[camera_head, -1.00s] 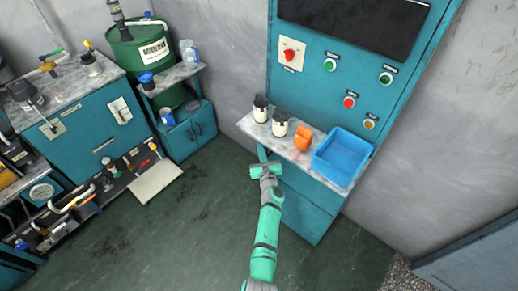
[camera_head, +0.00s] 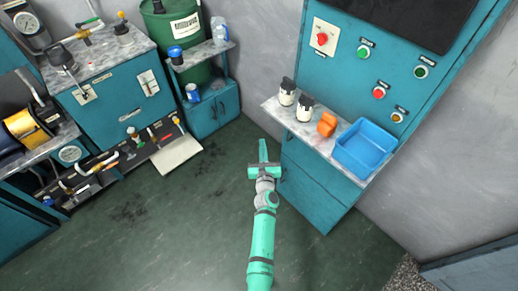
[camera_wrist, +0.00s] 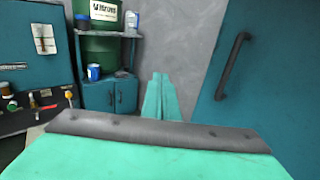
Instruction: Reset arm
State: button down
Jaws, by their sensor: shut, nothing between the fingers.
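My gripper (camera_head: 263,151) is in the middle of the head view, its fingers pressed together with nothing between them. My arm reaches up to it from the bottom edge. The gripper is over open floor, to the left of the teal control cabinet (camera_head: 315,190) and lower than its ledge. In the wrist view the shut fingers (camera_wrist: 160,82) point toward the gap between the green barrel's stand and a teal cabinet door with a dark handle (camera_wrist: 233,65).
The cabinet's ledge holds two dark-topped white containers (camera_head: 304,108), an orange object (camera_head: 327,124) and a blue bin (camera_head: 365,148). A green barrel (camera_head: 172,40) and a teal workbench (camera_head: 120,105) stand at upper left. The green floor (camera_head: 160,225) is clear at lower left.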

jog(key=shift+s+a, duration=0.65)
jog(key=shift+a, duration=0.15)
jog(key=shift+f, duration=0.1)
jog(key=s+d+f+n+g, duration=0.1)
jog(key=s+d+f+n, duration=0.1)
jog(key=s+n, duration=0.6)
jog(key=s+d+f+n+g, duration=0.1)
jog(key=s+d+n, duration=0.15)
jog(key=s, duration=0.85)
jog(key=s+d+f+n+g, duration=0.1)
jog(key=s+f+n, duration=0.1)
jog(key=s+n, duration=0.65)
jog(key=s+a+r+n+h, duration=0.1)
jog(key=s+r+n, duration=0.25)
jog(key=s, duration=0.45)
jog(key=s+a+r+n, duration=0.1)
jog(key=s+r+n, duration=0.25)
jog(key=s, duration=0.35)
jog(key=s+a+r+n, duration=0.5)
jog(key=s+r+n, duration=0.4)
jog(key=r, duration=0.3)
jog(key=shift+s+r+n, duration=0.3)
jog(key=shift+s+r, duration=0.1)
jog(key=shift+s, duration=0.2)
jog(key=shift+s+d, duration=0.1)
